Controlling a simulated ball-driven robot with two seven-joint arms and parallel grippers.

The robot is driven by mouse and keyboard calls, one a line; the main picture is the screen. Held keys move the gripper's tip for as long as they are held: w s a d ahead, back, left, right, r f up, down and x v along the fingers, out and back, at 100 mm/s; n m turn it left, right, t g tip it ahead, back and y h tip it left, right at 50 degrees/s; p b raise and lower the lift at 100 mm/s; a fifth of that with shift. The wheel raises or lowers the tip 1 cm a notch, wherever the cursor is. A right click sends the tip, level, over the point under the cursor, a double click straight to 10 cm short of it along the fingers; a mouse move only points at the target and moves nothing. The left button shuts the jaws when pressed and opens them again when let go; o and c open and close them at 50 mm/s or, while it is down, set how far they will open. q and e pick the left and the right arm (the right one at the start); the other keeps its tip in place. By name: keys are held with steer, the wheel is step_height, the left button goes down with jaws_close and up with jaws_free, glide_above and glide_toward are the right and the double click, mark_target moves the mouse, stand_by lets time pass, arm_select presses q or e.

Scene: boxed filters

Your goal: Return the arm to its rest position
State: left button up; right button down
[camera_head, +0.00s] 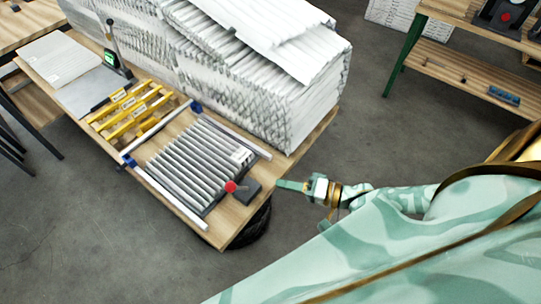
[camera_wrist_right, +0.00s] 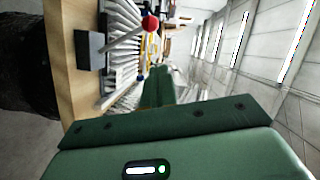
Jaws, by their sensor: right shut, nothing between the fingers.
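My right gripper (camera_head: 292,186) reaches in from the right in the head view. It is shut and empty, its green fingers together, a little off the near right edge of the wooden table (camera_head: 236,222). In the right wrist view my shut right gripper (camera_wrist_right: 158,84) points along the table toward the stacked filters. My left gripper is not in view.
On the table stand a pleated filter in a frame (camera_head: 196,165), a red ball knob (camera_head: 230,187), a dark block (camera_head: 246,193), yellow holders (camera_head: 130,108) and a tall filter stack (camera_head: 285,105). A shelf bench (camera_head: 470,70) stands upper right. Grey floor lies clear between.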

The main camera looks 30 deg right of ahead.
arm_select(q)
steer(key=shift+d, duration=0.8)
arm_select(e)
steer(key=shift+s+d, duration=0.6)
steer(key=shift+d, duration=0.25)
steer(key=shift+d, duration=0.1)
